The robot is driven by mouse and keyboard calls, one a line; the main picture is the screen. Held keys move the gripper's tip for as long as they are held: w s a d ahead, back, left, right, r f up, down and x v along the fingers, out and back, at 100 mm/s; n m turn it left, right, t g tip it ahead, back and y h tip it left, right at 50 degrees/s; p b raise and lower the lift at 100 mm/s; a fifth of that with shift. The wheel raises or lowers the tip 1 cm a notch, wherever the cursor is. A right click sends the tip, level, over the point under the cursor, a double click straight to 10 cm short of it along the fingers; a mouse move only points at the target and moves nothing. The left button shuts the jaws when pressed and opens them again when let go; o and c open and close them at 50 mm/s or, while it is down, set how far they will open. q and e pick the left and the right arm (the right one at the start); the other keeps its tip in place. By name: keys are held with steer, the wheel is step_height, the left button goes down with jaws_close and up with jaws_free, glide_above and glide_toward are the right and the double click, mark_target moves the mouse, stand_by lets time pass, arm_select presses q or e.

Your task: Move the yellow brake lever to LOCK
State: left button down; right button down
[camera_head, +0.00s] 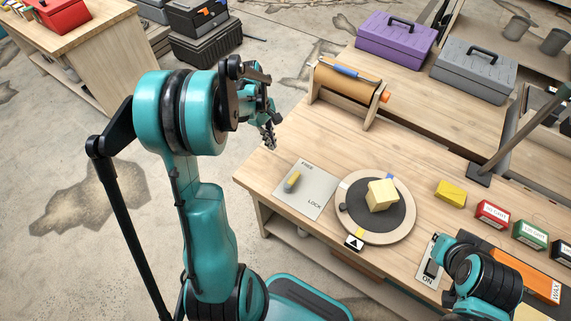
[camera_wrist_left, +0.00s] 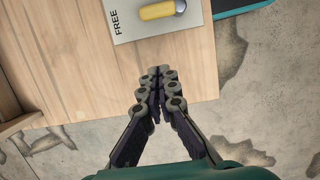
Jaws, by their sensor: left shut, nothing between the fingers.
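The yellow brake lever (camera_head: 292,181) sits on a pale grey plate (camera_head: 314,194) near the left corner of the workbench. The plate reads FREE at its far end and LOCK at its near end. The lever lies between the two words. In the left wrist view the lever (camera_wrist_left: 160,10) shows at the top, on the plate (camera_wrist_left: 130,32) beside FREE. My left gripper (camera_head: 270,143) is shut and empty, above and beyond the FREE end, apart from the lever. It also shows in the left wrist view (camera_wrist_left: 158,75). My right arm shows at lower right, its fingers out of sight.
A round turntable (camera_head: 347,217) with a cream block (camera_head: 381,195) stands right of the plate. A roller stand (camera_head: 345,95) is behind it. Purple (camera_head: 396,40) and grey (camera_head: 474,68) toolboxes stand at the back. Several small coloured boxes line the right. Bench is clear around the plate's far side.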

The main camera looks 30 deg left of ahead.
mark_target(292, 182)
stand_by(0.3)
arm_select(q)
steer(key=b+x, duration=0.3)
steer(key=x, duration=0.7)
steer(key=shift+d+f+b, duration=0.1)
steer(key=shift+f+b, duration=0.2)
steer(key=shift+b, duration=0.1)
steer(key=d, duration=0.2)
steer(key=shift+s+d+r, duration=0.1)
steer(key=shift+d+r, duration=0.15)
steer(key=shift+d, duration=0.1)
steer(key=shift+d+r+b, duration=0.1)
steer(key=shift+d+b, duration=0.2)
steer(key=shift+d, duration=0.3)
steer(key=shift+d, duration=0.2)
